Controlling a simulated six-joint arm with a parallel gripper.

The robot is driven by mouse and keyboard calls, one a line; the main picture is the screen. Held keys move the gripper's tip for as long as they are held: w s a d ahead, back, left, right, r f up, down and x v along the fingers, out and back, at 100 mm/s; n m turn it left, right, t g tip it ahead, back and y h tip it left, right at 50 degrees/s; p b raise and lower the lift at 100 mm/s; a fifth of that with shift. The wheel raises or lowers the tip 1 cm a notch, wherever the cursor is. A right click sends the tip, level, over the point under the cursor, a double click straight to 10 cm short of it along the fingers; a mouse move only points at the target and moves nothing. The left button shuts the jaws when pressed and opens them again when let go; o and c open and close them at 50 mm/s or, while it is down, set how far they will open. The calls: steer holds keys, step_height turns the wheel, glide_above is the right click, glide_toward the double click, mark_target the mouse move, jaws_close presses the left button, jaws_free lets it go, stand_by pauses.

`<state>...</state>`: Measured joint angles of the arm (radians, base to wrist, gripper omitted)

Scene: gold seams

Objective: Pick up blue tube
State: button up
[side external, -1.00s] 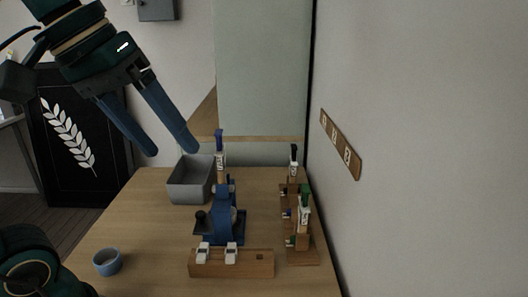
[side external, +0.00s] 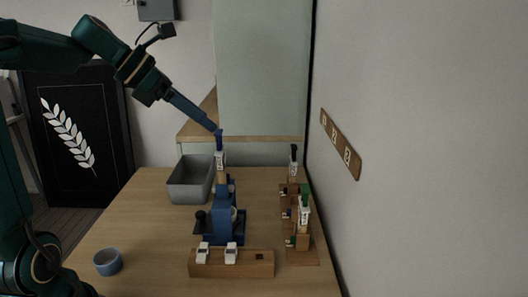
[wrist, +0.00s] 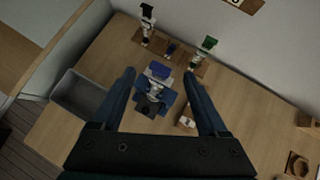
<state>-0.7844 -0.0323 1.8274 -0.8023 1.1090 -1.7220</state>
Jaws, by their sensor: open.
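The blue tube (side external: 220,157) has a blue cap and a white label, and stands upright at the top of a blue device (side external: 226,222) on the table. My gripper (side external: 216,129) is open, tilted down from the left, its fingertips at the cap's height. In the wrist view my gripper (wrist: 160,73) has its fingers spread, with the blue cap (wrist: 160,70) between the tips in the picture. I cannot tell whether a finger touches it. The tube's body is mostly hidden under its cap there.
A black-capped tube (side external: 294,160) and a green-capped tube (side external: 304,208) stand in a wooden rack (side external: 302,258) at right, close to the wall. A grey bin (side external: 188,190) stands behind left, a wooden block (side external: 215,266) in front. A blue cup (side external: 107,262) sits front left.

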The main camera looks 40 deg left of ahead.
mark_target(221, 164)
steer(key=shift+w+d+f, duration=0.2)
steer(key=shift+w+f, duration=0.35)
steer(key=shift+f, duration=1.4)
steer(key=shift+w+d+f, duration=0.25)
steer(key=shift+w+f, duration=0.3)
steer(key=shift+f, duration=1.35)
steer(key=shift+w+d+f, duration=0.2)
steer(key=shift+w+f, duration=0.35)
steer(key=shift+f, duration=1.4)
jaws_close()
